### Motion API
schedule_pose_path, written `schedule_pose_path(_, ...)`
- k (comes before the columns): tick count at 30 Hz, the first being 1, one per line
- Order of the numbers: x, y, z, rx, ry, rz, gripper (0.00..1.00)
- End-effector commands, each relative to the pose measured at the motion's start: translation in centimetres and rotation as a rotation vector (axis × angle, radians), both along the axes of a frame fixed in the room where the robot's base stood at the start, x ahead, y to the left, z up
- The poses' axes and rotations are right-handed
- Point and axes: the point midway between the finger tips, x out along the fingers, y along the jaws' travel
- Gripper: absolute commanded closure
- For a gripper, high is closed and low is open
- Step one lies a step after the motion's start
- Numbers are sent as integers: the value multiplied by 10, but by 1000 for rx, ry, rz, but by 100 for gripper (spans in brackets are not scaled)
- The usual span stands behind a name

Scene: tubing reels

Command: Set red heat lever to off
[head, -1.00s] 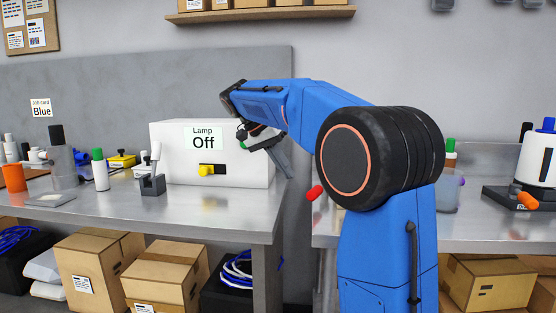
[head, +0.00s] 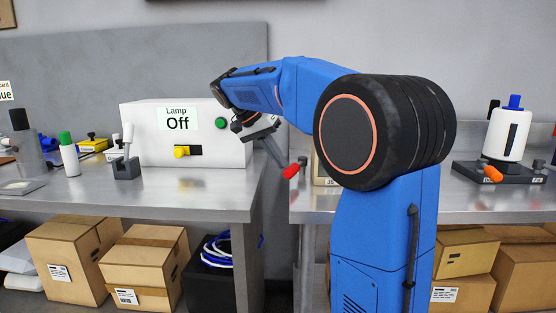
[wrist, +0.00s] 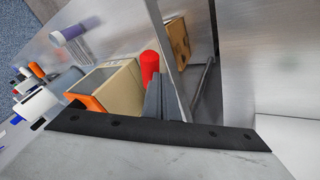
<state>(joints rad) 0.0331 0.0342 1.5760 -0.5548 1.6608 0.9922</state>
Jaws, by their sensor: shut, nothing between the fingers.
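A red cylindrical handle (head: 291,171) shows just past the tip of my gripper (head: 281,162), at the gap between the two benches. In the wrist view the red handle (wrist: 149,66) stands beside a beige box (wrist: 112,84), just beyond my grey fingers (wrist: 158,88). My gripper is shut and empty, pointing down and to the right in the head view. I cannot tell whether the fingertips touch the handle. My arm hides most of the beige box in the head view, and no heat label or setting is readable.
A white lamp box (head: 150,140) reading "Off", with a yellow lever (head: 181,151) and green button (head: 220,123), stands on the left bench. A clamp stand (head: 126,165) is in front of it. A white reel unit (head: 507,135) with an orange handle (head: 493,174) stands on the right bench.

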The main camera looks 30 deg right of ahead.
Motion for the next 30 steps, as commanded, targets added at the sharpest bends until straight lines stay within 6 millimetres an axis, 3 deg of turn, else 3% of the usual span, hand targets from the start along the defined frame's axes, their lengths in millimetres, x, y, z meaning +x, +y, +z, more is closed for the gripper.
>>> schedule_pose_path(12,-27,-11,0,-1,1,111,100)
schedule_pose_path(30,-21,-14,4,-1,0,110,100)
